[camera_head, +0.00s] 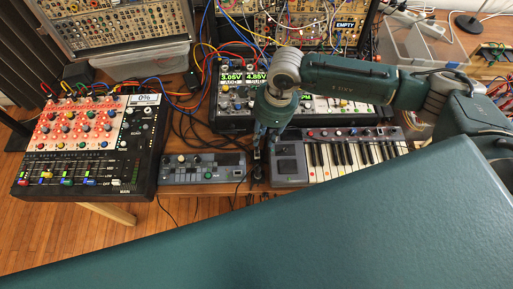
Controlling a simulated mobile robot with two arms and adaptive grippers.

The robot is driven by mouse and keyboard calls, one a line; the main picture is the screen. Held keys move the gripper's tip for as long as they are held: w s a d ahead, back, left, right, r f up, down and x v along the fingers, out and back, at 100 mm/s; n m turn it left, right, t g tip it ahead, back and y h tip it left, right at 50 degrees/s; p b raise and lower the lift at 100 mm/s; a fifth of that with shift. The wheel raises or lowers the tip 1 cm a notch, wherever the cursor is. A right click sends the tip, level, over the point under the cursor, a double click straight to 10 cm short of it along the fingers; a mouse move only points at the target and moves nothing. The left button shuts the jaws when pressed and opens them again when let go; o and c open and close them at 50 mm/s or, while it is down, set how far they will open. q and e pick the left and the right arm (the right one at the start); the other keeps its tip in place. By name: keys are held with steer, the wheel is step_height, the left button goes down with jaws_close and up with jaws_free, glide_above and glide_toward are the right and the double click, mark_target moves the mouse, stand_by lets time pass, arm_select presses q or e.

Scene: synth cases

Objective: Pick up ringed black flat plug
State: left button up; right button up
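My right arm comes in from the right and reaches down over the table. Its gripper (258,168) points down at the narrow gap between the small grey synth module and the keyboard. The fingers are small and dark, and I cannot tell whether they are open or shut. Thin black cables run close to the fingertips. I cannot make out the ringed black flat plug among them; it may be hidden by the gripper or too small to see. My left gripper is not in view.
A mixer (90,150) stands at the left. The grey module (203,167) and the keyboard (345,155) flank the gripper. A wider synth (232,112) with lit displays stands behind, under many cables. A clear bin (425,45) is at the back right. My teal body fills the front.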

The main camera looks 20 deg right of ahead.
mark_target(257, 148)
steer(key=f, duration=0.3)
steer(key=shift+w+a, duration=0.1)
steer(key=shift+a, duration=0.2)
steer(key=shift+a+f+p, duration=0.15)
steer(key=shift+f+p, duration=0.05)
steer(key=shift+p, duration=0.35)
steer(key=f, duration=0.1)
steer(key=a+f+p, duration=0.1)
steer(key=f, duration=0.1)
steer(key=shift+w+f+p, duration=0.1)
steer(key=shift+f+p, duration=0.15)
steer(key=shift+p, duration=0.05)
steer(key=shift+f, duration=0.55)
steer(key=c, duration=0.6)
